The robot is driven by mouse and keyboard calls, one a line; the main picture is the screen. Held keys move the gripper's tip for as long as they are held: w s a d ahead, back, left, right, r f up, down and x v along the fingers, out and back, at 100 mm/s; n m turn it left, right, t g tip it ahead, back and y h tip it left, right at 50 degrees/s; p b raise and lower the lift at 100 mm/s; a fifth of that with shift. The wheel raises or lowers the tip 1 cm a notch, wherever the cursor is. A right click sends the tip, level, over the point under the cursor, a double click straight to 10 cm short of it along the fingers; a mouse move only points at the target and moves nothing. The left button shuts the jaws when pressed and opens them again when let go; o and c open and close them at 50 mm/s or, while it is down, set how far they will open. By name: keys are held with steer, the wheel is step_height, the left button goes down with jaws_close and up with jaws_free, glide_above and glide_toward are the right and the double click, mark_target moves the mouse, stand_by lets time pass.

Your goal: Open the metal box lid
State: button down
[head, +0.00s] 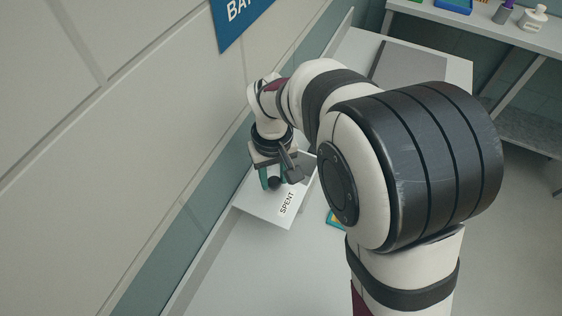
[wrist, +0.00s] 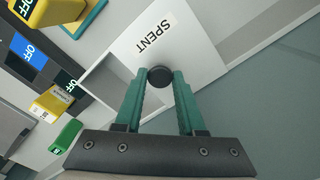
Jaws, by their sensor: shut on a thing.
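The pale metal box has a flat lid (head: 283,208) marked "SPENT", on the bench near the wall. The lid also shows in the wrist view (wrist: 185,45), with a dark round knob (wrist: 160,77) on it. My gripper (head: 273,181) is over the lid, its green fingers on either side of the knob. In the wrist view my gripper (wrist: 158,80) is shut on the knob. A grey recess (wrist: 112,80) shows beside the lid, so the box looks partly uncovered there. The fingers hide part of it.
The wall (head: 150,110) with a blue sign (head: 240,18) runs close along the left. Bare bench (head: 260,265) lies in front of the box.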

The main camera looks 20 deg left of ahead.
mark_target(274, 181)
steer(key=c, duration=0.5)
jaws_free()
step_height(274, 181, up, 16)
steer(key=shift+f, duration=0.1)
steer(key=s+d+f+m+y, duration=0.1)
steer(key=s+d+m, duration=0.25)
steer(key=d, duration=0.55)
steer(key=s+d+f+m, duration=0.1)
steer(key=s+d+m, duration=0.3)
steer(key=d, duration=0.5)
steer(key=s+d+f+m, duration=0.4)
steer(key=s+d+m, duration=0.1)
steer(key=s+m, duration=0.2)
steer(key=shift+s+f+y, duration=0.35)
steer(key=shift+f+y, duration=0.05)
